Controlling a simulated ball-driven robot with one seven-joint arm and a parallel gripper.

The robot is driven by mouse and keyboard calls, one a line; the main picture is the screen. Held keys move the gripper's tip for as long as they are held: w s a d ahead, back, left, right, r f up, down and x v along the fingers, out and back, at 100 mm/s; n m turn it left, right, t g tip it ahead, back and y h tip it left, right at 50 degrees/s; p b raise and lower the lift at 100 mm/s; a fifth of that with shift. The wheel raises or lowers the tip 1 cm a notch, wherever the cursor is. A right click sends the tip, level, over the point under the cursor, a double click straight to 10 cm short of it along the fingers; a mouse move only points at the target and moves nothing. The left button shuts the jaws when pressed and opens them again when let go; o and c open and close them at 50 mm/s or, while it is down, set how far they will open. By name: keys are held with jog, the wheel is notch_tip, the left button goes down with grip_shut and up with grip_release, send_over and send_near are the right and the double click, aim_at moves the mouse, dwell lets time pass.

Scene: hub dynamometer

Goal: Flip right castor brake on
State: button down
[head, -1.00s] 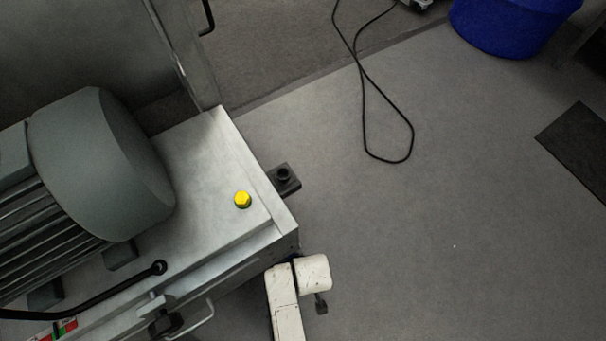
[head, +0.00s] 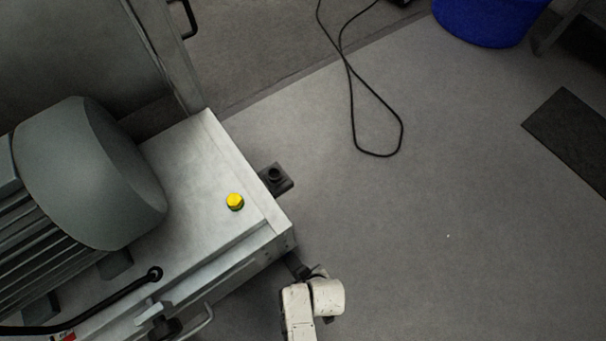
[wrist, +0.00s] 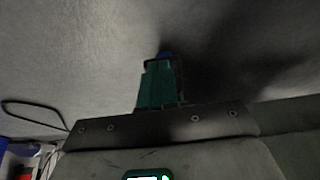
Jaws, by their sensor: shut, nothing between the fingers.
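My white arm end (head: 325,297) is at the bottom of the head view, just off the near right corner of the grey machine base (head: 215,165). My gripper shows in the wrist view as teal fingers with a blue tip (wrist: 162,75); they are shut with nothing between them, and pale grey floor fills the view behind. A dark part (head: 297,266) shows between the machine corner and my arm; I cannot tell whether it belongs to the castor. The right castor brake cannot be made out in either view.
A black bracket (head: 276,179) juts from the base's right side. A black cable loop (head: 377,153), a blue bin (head: 487,22) and a dark mat (head: 570,138) lie beyond.

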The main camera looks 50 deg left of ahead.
jog(key=shift+d+f, duration=0.2)
jog(key=shift+f, duration=0.35)
jog(key=shift+f, duration=0.1)
jog(key=d+f+p+v, duration=0.1)
jog(key=d+p+v, duration=0.1)
jog(key=p+v, duration=0.7)
jog(key=v, duration=0.4)
jog(key=shift+d+r, duration=0.25)
jog(key=shift+s, duration=0.1)
dwell(0.4)
